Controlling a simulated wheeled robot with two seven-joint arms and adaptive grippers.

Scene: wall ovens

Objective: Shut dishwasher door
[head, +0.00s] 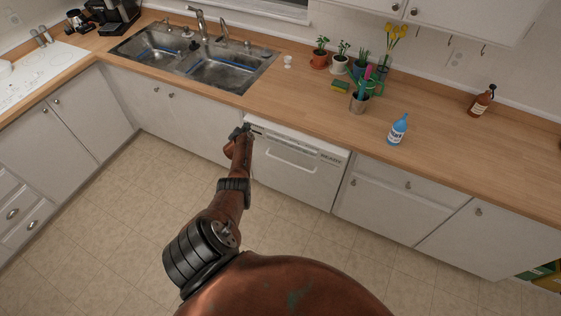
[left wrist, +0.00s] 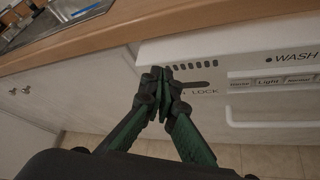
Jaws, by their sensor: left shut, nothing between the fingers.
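The white dishwasher door (head: 297,165) stands upright under the counter in the head view, in line with the cabinet fronts. I cannot tell whether it is fully flush. Its control panel, with vents, a lock slider and "WASH" lettering, fills the right of the left wrist view (left wrist: 255,55). My left gripper (head: 246,128) is at the upper left corner of the door. In the left wrist view its green and black fingers (left wrist: 162,72) are together and empty in front of the panel, by the lock slider. I cannot tell whether they touch it. My right gripper is not in view.
The wooden counter (head: 310,110) overhangs just above the door. White cabinets flank it (head: 400,200). A double sink (head: 195,58) is at the upper left. Potted plants, a utensil cup and a blue bottle (head: 398,130) stand on the counter. The tiled floor (head: 120,200) is clear.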

